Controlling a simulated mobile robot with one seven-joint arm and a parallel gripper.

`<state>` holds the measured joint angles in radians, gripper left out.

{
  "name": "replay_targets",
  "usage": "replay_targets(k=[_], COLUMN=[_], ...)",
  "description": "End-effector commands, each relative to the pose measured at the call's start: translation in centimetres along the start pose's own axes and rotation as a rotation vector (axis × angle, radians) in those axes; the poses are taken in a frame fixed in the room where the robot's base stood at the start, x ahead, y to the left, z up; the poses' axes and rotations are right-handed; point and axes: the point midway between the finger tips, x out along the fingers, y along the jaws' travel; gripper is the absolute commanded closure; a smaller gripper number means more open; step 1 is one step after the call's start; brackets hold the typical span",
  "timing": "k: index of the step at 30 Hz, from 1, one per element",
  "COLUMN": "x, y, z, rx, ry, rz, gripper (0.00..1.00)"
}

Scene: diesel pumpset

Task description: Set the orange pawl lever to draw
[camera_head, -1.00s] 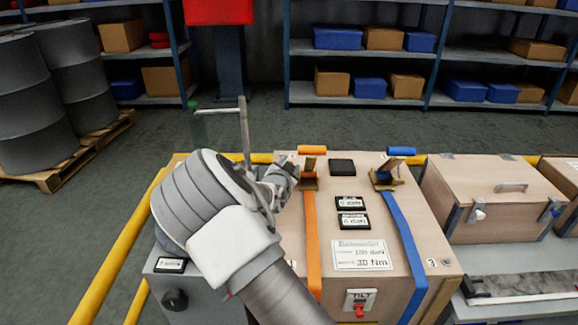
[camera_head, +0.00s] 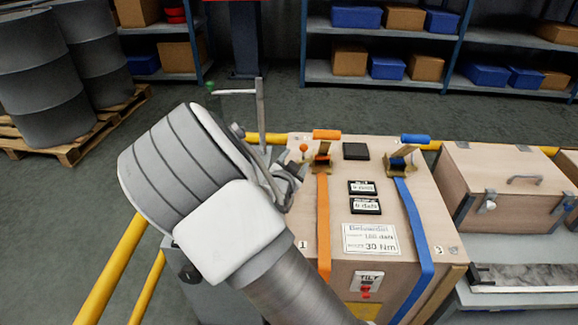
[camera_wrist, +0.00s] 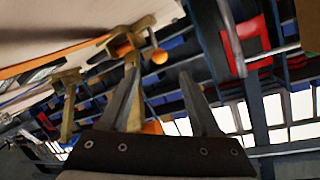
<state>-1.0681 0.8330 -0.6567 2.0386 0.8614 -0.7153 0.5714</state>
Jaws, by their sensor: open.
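The orange ratchet (camera_head: 321,160) sits on top of the wooden crate, with an orange handle (camera_head: 326,134) and an orange strap (camera_head: 324,225) running down the crate's front. A small orange ball knob (camera_head: 304,148), which looks like the pawl lever's end, stands at its left; the knob also shows in the wrist view (camera_wrist: 159,56). My gripper (camera_head: 295,172) is just left of the ratchet, its fingers partly hidden by my wrist. In the wrist view my gripper (camera_wrist: 160,75) is open, and the knob appears between and beyond its fingertips. I cannot tell whether they touch it.
The crate (camera_head: 300,262) carries a blue ratchet (camera_head: 402,160) with a blue strap at right, two small displays (camera_head: 364,197) and a label plate (camera_head: 371,239). A grey post with a crank (camera_head: 261,115) stands behind my wrist. Another crate (camera_head: 500,190) is at right. Yellow rails (camera_head: 115,270) run at left.

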Motion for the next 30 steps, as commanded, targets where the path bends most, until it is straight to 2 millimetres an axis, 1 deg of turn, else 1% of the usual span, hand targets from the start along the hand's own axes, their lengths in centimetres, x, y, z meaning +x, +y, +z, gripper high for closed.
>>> replay_targets(k=[1, 3, 6, 9, 14, 21, 22, 23, 24, 26, 30], x=[-1.4, -2.8, -4.5, -5.7, -6.6, -6.6, -6.6, -6.6, -6.6, -6.5, -6.4], y=[-0.2, -0.2, -0.1, -0.1, 0.0, 0.0, 0.0, 0.0, 0.1, 0.2, 0.9], z=[-0.3, -0.2, -0.2, -0.1, -0.1, 0.0, 0.0, -0.1, -0.1, -0.2, -0.8], rx=[0.0, 0.0, -0.001, 0.0, 0.0, 0.0, 0.0, 0.0, 0.001, 0.006, 0.031], ry=[-0.002, -0.002, -0.001, 0.0, 0.001, 0.002, 0.002, 0.001, -0.002, -0.018, -0.117], rz=[-0.001, -0.001, -0.001, -0.001, 0.0, 0.0, 0.0, 0.0, 0.002, 0.01, 0.048], gripper=[0.36, 0.36, 0.36, 0.36, 0.36, 0.36, 0.38, 0.43, 0.51, 0.61, 0.87])
